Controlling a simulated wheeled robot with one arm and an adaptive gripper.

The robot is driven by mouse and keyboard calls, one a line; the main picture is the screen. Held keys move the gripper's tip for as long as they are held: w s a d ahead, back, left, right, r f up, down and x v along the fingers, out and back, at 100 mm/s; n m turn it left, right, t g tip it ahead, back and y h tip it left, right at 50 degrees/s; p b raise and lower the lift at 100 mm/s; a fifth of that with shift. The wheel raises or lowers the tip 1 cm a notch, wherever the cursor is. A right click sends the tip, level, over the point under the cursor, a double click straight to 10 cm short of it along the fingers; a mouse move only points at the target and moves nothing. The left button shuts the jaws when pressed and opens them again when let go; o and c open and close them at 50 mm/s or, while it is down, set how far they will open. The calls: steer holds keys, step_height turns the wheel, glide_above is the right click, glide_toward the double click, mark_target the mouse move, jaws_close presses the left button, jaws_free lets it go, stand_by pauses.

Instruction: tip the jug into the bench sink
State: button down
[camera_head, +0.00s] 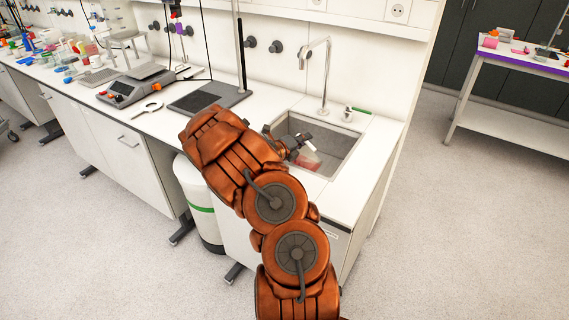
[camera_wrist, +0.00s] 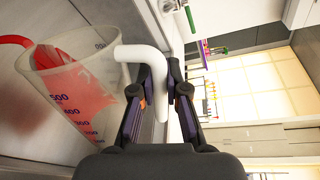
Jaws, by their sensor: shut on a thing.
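The jug (camera_wrist: 78,95) is a clear measuring jug with blue graduation marks and red liquid inside. My gripper (camera_wrist: 163,85) is shut on its white handle, which shows between the fingers in the wrist view. The jug is tilted, and red liquid shows at its mouth and beyond it on the left. In the head view the jug (camera_head: 308,160) is over or within the grey bench sink (camera_head: 337,139), partly hidden by my gripper (camera_head: 293,144). Red shows in the jug's lower part there. The red patch behind the jug in the wrist view is blurred.
A tall tap (camera_head: 325,75) stands behind the sink. A small item with a green strip (camera_head: 358,110) lies at the back right rim. A dark stand base (camera_head: 205,97) and a grey instrument (camera_head: 130,86) are on the bench to the left.

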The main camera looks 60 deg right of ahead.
steer(key=shift+w+d+f+n+p, duration=0.15)
steer(key=shift+w+n+p, duration=0.15)
steer(key=shift+w+p, duration=0.6)
steer(key=shift+w+d+n+p, duration=0.1)
steer(key=shift+w+n+p, duration=0.25)
steer(key=shift+p, duration=0.95)
steer(key=shift+w+d+r+n+g+p, duration=0.2)
steer(key=shift+w+n+g+p, duration=0.25)
steer(key=shift+p, duration=0.6)
steer(key=shift+s+a+f+m+b, duration=0.15)
steer(key=shift+f+b, duration=0.1)
steer(key=shift+b, duration=0.3)
steer(key=shift+s+d+f+m+b, duration=0.15)
steer(key=shift+f+b, duration=0.1)
steer(key=shift+b, duration=0.25)
steer(key=shift+s+a+f+t+b, duration=0.1)
steer(key=shift+s+a+t+b, duration=0.15)
steer(key=shift+b, duration=0.35)
steer(key=b, duration=0.1)
steer(key=s+m+b, duration=0.1)
steer(key=b, duration=0.1)
steer(key=s+b, duration=0.1)
steer(key=shift+s+a+r+m+b, duration=0.25)
steer(key=shift+m+b, duration=0.05)
steer(key=shift+b, duration=0.05)
steer(key=shift+s+r, duration=0.1)
steer(key=shift+r, duration=0.15)
steer(key=shift+s, duration=0.15)
steer(key=shift+b, duration=0.55)
